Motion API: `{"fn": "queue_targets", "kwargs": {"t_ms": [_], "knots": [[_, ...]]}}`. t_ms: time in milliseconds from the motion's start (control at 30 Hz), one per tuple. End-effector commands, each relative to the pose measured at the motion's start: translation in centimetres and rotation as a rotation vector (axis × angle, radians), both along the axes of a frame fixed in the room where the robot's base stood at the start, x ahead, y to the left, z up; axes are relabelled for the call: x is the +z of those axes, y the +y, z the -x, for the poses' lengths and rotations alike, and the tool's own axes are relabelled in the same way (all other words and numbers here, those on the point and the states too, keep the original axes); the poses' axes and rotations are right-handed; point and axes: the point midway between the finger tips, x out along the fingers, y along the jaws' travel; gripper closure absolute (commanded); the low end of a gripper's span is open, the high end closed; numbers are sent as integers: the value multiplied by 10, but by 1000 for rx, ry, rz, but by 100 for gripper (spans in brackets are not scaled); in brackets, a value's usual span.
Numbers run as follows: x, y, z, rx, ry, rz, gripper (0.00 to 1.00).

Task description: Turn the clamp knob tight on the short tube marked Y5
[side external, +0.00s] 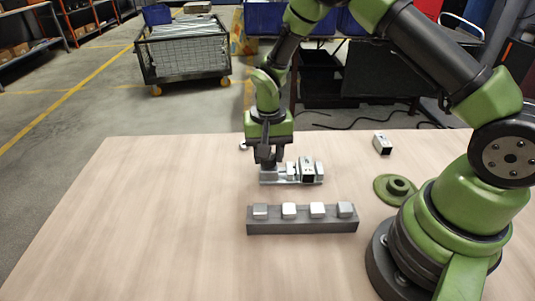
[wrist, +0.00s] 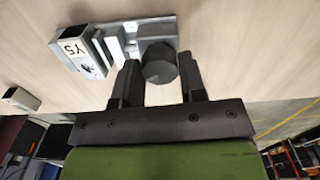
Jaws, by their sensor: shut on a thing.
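The short tube marked Y5 (wrist: 84,51) is a grey square tube with a white label. It sits in a galvanized clamp fixture (wrist: 115,26), in the upper left of the wrist view. In the side view the tube (side external: 307,170) stands at the right part of the fixture (side external: 268,181). The dark round clamp knob (wrist: 158,63) is between the fingers of my gripper (wrist: 160,78). My gripper is shut on it, pointing down at the fixture's left end in the side view (side external: 266,160). The knob is largely hidden there.
A dark bar with several pale blocks (side external: 300,226) lies in front of the fixture. A second short tube (side external: 382,144) lies behind right, also in the wrist view (wrist: 20,98). A green flanged disc (side external: 396,189) lies near my base. The table's left side is clear.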

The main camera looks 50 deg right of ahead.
Motion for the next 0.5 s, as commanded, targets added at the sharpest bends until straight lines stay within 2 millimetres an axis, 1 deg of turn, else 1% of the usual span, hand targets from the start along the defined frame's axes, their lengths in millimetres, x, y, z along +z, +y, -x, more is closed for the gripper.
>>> {"fn": "queue_targets", "kwargs": {"t_ms": [100,233,333,500], "knots": [[1,0,0,-205,0,0,86],[1,0,0,-405,-1,-1,86],[1,0,0,-491,-1,-1,86],[1,0,0,-516,-1,0,86]]}}
